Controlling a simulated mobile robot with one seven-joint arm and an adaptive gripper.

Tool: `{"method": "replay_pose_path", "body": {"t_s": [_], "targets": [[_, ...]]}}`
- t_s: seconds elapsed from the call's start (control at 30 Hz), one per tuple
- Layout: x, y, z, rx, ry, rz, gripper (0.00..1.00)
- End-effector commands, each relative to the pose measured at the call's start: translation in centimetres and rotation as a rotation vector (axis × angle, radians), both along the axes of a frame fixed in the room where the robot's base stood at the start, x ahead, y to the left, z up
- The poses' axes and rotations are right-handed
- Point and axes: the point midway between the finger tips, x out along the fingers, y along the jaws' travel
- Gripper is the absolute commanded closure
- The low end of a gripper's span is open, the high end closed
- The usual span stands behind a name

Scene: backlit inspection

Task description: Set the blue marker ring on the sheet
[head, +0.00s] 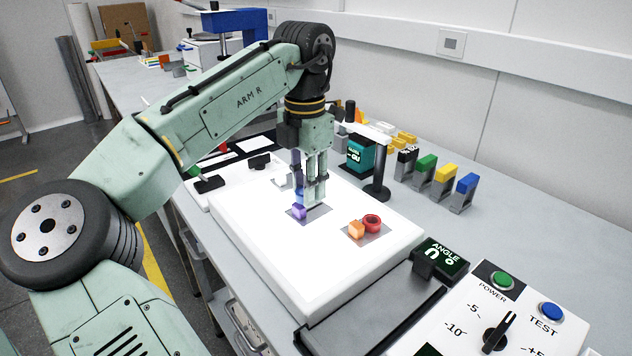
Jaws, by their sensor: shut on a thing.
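My gripper (314,198) points down over the bright white light panel (262,225). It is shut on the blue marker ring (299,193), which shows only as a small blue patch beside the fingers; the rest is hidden. Below it lies a grey sheet (318,214) on the panel, with a purple block (298,212) at its left part. I cannot tell whether the ring touches the sheet or the block. A second grey sheet (368,239), nearer and to the right, bears an orange block (356,229) and a red ring (372,222).
A black post (382,178) with a white arm stands at the panel's far right edge, close to my gripper. Behind it are a teal device (360,156) and several coloured blocks. A control box (500,315) and an angle display (441,258) stand at the near right.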

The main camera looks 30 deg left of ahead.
Motion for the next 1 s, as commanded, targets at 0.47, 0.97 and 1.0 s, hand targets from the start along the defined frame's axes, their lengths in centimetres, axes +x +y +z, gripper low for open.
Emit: {"method": "replay_pose_path", "body": {"t_s": [0.47, 0.97, 1.0], "targets": [[3.2, 0.1, -2.8, 0.001, 0.002, -0.001, 0.85], [3.2, 0.1, -4.4, 0.0, 0.0, -0.001, 0.85], [3.2, 0.1, -4.3, 0.0, 0.0, -0.001, 0.71]]}}
